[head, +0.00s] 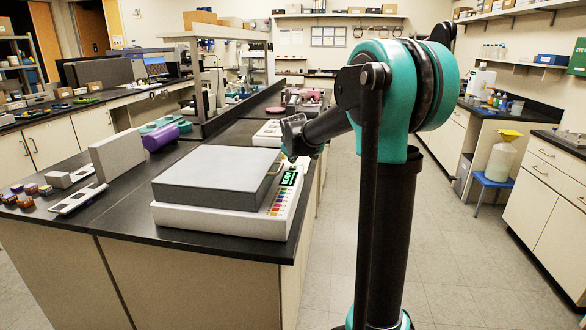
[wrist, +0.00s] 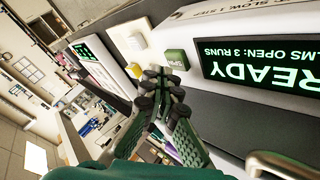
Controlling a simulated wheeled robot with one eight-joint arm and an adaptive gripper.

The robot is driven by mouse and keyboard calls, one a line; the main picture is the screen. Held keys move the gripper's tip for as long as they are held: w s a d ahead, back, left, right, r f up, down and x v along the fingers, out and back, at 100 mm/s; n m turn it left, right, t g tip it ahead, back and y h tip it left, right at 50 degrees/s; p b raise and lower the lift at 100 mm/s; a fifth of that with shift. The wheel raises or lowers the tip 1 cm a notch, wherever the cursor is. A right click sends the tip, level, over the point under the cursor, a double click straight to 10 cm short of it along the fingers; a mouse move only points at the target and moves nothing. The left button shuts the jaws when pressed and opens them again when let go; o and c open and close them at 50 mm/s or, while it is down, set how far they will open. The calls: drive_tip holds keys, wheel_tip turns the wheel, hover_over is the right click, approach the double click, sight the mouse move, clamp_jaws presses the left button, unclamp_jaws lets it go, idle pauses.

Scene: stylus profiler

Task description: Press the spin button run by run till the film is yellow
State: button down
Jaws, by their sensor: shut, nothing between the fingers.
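The instrument (head: 218,218) stands on the black bench, a white body with a closed grey lid (head: 215,180). Its lit display (wrist: 255,60) reads READY with a line ending in "3 RUNS" in the wrist view; the display also shows in the head view (head: 289,178). The green spin button (wrist: 176,62) sits beside the display. My gripper (wrist: 160,82) is shut and empty, its fingertips close to the spin button; I cannot tell whether they touch it. No film is visible.
A white button (wrist: 137,41) and a yellow one (wrist: 133,70) lie near the spin button. A metal handle (wrist: 285,163) is close to my gripper. Coloured swatches (head: 278,203) line the panel. A grey block (head: 117,154) and a purple cylinder (head: 161,137) stand left.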

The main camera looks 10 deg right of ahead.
sight(293, 167)
drive_tip(key=shift+f, duration=0.3)
drive_tip(key=shift+f, duration=0.4)
idle(0.8)
drive_tip(key=shift+r, duration=0.8)
drive_tip(key=shift+r, duration=0.15)
drive_tip(key=shift+r, duration=2.35)
